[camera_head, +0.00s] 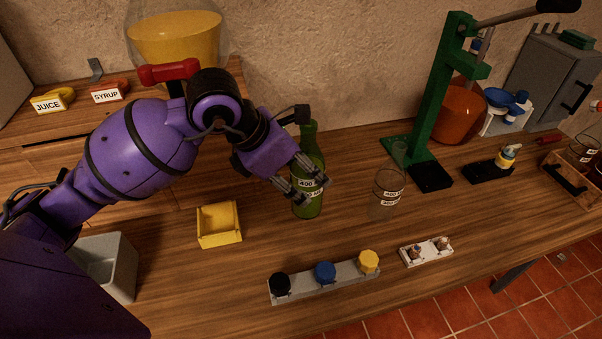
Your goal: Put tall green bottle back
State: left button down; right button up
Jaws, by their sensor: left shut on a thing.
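The tall green bottle (311,158) stands upright on or just above the wooden worktop, near the middle of the head view; I cannot tell whether its base touches the wood. It has a white label reading 400. My left gripper (306,186) reaches in from the left and is shut on the bottle around its body, its fingers hiding part of the label and glass. My right gripper is not in view.
A clear glass jar (386,193) stands right of the bottle. A green press (432,120) stands behind it. A yellow tray (219,224), a grey rack with several coloured caps (325,284) and a white holder (427,252) lie around. Bare wood shows between the bottle and the rack.

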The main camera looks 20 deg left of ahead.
pick_arm(q)
jog(key=shift+w, duration=0.1)
jog(key=shift+f, duration=0.2)
notch_tip(320, 180, down, 2)
jog(key=shift+f+b, duration=0.1)
jog(key=shift+b, duration=0.55)
notch_tip(320, 180, down, 4)
jog(key=shift+r+b, duration=0.25)
jog(key=shift+b, duration=0.65)
jog(key=shift+f, duration=0.3)
jog(key=shift+f+b, duration=0.25)
jog(key=shift+b, duration=0.1)
jog(key=shift+f, duration=0.1)
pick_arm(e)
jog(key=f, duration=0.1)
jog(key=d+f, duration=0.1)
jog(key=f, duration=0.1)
